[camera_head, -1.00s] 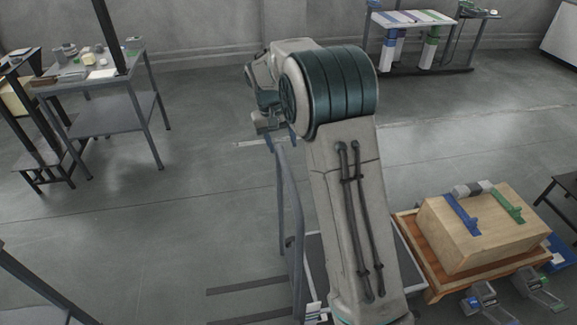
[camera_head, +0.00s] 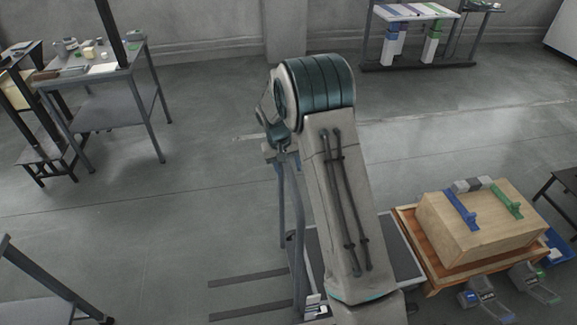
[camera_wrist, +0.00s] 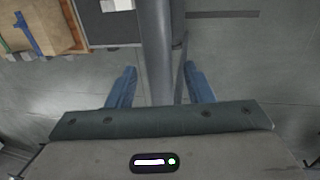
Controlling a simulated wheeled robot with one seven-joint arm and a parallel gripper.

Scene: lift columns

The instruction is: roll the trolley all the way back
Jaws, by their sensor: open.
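The trolley has a grey tubular handle (camera_head: 297,225) rising at its left end and a dark flat deck (camera_head: 398,245), partly hidden behind my arm. My gripper (camera_head: 280,155) is at the top of the handle in the head view, small and partly hidden by my own wrist. In the wrist view, the two blue fingers of my gripper (camera_wrist: 160,88) are open, one on each side of the grey handle bar (camera_wrist: 155,45). Gaps show between the bar and both fingers. Part of the dark deck (camera_wrist: 108,25) shows at the top of the wrist view.
A wooden box (camera_head: 480,225) with blue and green straps sits on an orange-brown platform (camera_head: 408,228), close to the deck's right. Dark floor strips (camera_head: 250,279) lie left of the handle. A grey table (camera_head: 112,105) stands at the upper left. The middle-left floor is clear.

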